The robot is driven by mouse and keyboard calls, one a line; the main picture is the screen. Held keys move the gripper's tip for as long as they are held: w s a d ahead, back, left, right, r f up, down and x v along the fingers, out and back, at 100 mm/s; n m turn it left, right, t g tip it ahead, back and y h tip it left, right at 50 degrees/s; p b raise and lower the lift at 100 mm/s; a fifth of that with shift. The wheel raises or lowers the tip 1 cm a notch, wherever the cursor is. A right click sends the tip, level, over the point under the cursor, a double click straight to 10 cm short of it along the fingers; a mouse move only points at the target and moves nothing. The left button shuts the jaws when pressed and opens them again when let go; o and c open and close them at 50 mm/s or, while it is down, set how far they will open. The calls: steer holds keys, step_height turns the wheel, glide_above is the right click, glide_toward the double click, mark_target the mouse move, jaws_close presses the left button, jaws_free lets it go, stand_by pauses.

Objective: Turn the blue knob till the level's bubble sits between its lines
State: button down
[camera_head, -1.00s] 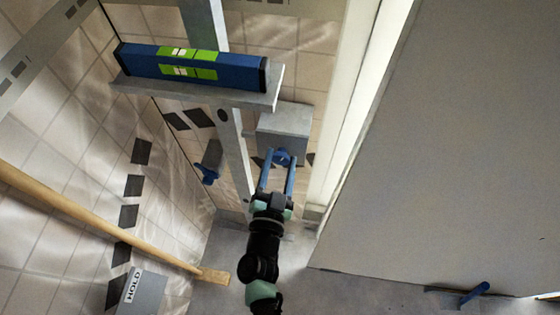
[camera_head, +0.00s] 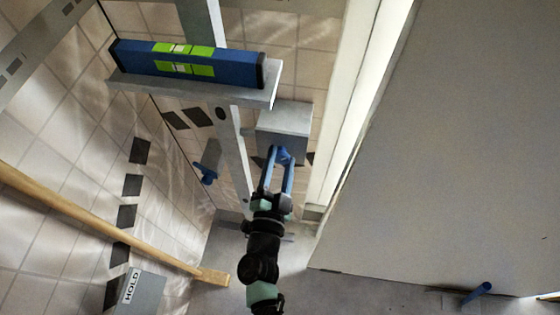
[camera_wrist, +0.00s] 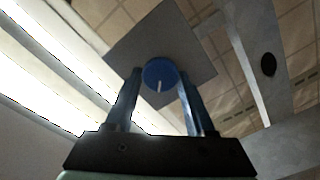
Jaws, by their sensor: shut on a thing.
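My gripper (camera_head: 280,156) is shut on the blue knob (camera_head: 284,154) on the front of a grey box (camera_head: 285,121). In the wrist view the round knob (camera_wrist: 160,73) shows between the two fingertips, its white mark pointing down and slightly left. The blue level (camera_head: 232,69) lies on a grey shelf (camera_head: 190,92) above and left of the box. Its two green vials (camera_head: 203,50) each show a pale bubble near the middle. The lines are too small to tell whether the bubble sits between them.
A second blue knob (camera_head: 207,174) is on a fitting left of the upright. A wooden pole (camera_head: 100,223) slants across the lower left, above a grey block marked HOLD (camera_head: 146,290). A large grey panel (camera_head: 450,150) fills the right. A blue handle (camera_head: 478,292) is low right.

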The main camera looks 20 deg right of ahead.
steer(key=shift+f+m+b, duration=0.1)
steer(key=shift+m+b, duration=0.3)
steer(key=shift+m, duration=1.3)
steer(key=shift+c, duration=1.4)
jaws_free()
steer(key=shift+s, duration=0.1)
steer(key=b+v, duration=0.1)
steer(key=v, duration=1.1)
steer(key=shift+s+a+b, duration=0.25)
steer(key=shift+s+b, duration=0.05)
steer(key=shift+s, duration=0.1)
